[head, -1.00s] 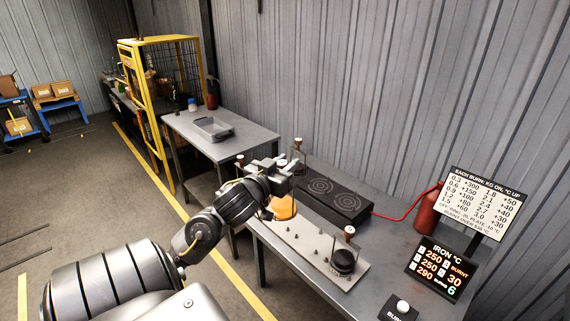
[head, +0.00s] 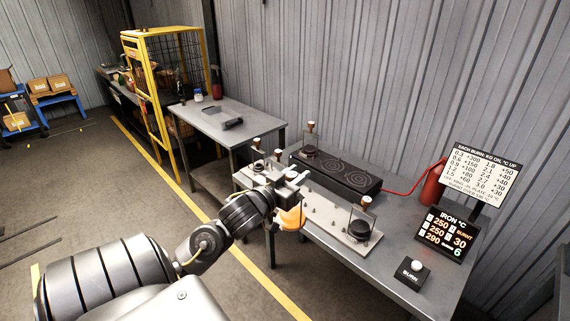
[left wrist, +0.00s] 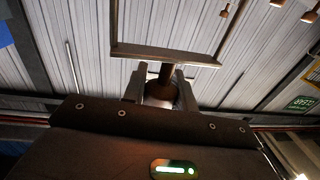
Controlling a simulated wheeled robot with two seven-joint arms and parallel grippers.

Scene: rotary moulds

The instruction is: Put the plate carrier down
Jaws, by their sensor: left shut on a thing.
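My left gripper (head: 294,182) is over the left front of the bench, shut on the knob of the plate carrier. In the left wrist view the fingers close on this dark coppery knob (left wrist: 162,90), and the carrier's rectangular frame (left wrist: 165,53) extends beyond it. In the head view the gripper hides most of the held carrier. An orange rounded piece (head: 292,217) shows just below the gripper; I cannot tell whether it touches the bench. My right gripper is not in view.
A pale pegged board (head: 325,216) lies on the bench. Other knobbed carriers stand at its right end (head: 364,232), at its far left (head: 258,160) and at the black double hotplate (head: 340,172). A red extinguisher (head: 432,187), display (head: 445,232) and burn button (head: 412,270) are at right.

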